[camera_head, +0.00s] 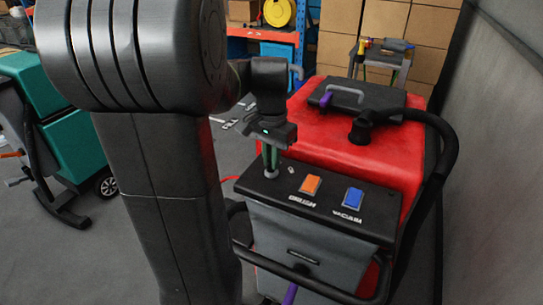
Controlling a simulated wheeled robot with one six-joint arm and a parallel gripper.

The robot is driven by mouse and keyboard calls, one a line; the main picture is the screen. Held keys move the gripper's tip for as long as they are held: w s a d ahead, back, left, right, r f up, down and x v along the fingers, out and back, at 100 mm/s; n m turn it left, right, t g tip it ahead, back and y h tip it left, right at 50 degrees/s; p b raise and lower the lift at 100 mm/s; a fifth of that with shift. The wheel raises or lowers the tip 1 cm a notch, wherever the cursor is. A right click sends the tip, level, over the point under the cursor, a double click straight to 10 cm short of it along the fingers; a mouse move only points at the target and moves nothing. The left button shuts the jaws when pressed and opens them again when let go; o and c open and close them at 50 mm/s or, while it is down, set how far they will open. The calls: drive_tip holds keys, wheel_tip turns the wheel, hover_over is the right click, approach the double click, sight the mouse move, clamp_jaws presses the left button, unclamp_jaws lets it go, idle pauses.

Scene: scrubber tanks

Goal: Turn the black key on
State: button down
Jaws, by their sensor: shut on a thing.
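My gripper (271,166) points straight down at the left part of the dark control panel (330,222) on the red scrubber (375,160). Its fingers are shut on the black key, right at the panel surface. The fingers hide most of the key, so its turn angle cannot be told. A small round key base (271,174) shows under the fingertips. To the right on the panel are an orange button (310,185) marked for the brush and a blue button (352,198) marked for the vacuum.
A black hose (446,150) curves down the scrubber's right side, near a grey wall (500,170). A black handle bar (300,278) runs below the panel. A teal machine (78,140) stands at the left. Cardboard boxes (335,30) and a shelf (265,33) are behind.

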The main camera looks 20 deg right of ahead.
drive_tip(key=m+p, duration=0.1)
drive_tip(key=m, duration=0.4)
drive_tip(key=shift+r, duration=0.1)
drive_tip(key=m+p, duration=0.1)
drive_tip(key=m, duration=0.4)
drive_tip(key=shift+m, duration=0.3)
idle(0.3)
drive_tip(key=c, duration=1.5)
unclamp_jaws()
drive_tip(key=shift+o, duration=0.2)
wheel_tip(320, 180, up, 14)
drive_tip(key=shift+f, duration=0.2)
